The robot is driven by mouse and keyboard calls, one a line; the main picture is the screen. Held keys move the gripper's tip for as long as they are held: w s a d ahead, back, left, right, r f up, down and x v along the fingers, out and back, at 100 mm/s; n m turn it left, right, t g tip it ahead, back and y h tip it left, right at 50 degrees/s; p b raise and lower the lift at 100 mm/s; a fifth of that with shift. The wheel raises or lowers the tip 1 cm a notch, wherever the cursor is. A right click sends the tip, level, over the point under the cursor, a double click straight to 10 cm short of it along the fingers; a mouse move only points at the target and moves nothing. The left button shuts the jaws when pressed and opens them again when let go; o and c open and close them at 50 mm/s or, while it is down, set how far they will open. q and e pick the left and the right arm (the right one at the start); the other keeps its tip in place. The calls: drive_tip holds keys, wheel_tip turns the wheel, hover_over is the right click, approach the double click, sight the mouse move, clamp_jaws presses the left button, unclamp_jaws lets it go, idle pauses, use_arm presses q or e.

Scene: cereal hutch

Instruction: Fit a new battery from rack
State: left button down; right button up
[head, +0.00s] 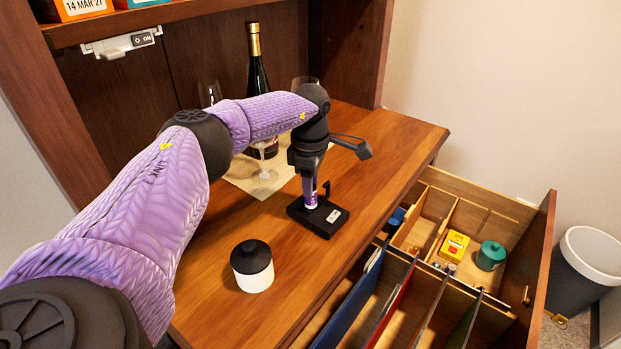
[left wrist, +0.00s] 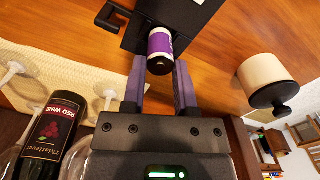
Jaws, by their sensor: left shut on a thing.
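A purple and white battery (head: 310,193) stands upright at a small black stand (head: 325,229) with a hooked post and a white label, on the wooden counter. My left gripper (head: 309,180) points down and is shut on the battery's upper part. In the left wrist view the battery (left wrist: 160,42) sits between the two fingers of my left gripper (left wrist: 159,66), with its far end at the black stand (left wrist: 190,12). Whether its lower end is seated in the stand or just above it is hidden. My right gripper is not in view.
A white jar with a black lid (head: 254,280) stands in front of the stand. A wine bottle (head: 256,70) and glasses stand behind my arm. An open drawer (head: 541,265) at right holds a yellow box (head: 454,246), a teal jar (head: 490,257) and folders. A switch unit (head: 120,43) hangs under the shelf.

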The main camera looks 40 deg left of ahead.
use_arm(q)
drive_tip(key=shift+f, duration=0.4)
drive_tip(key=shift+f+b, duration=0.3)
drive_tip(key=shift+f, duration=0.05)
drive_tip(key=shift+f, duration=0.25)
unclamp_jaws()
idle(0.4)
drive_tip(key=shift+r, duration=0.15)
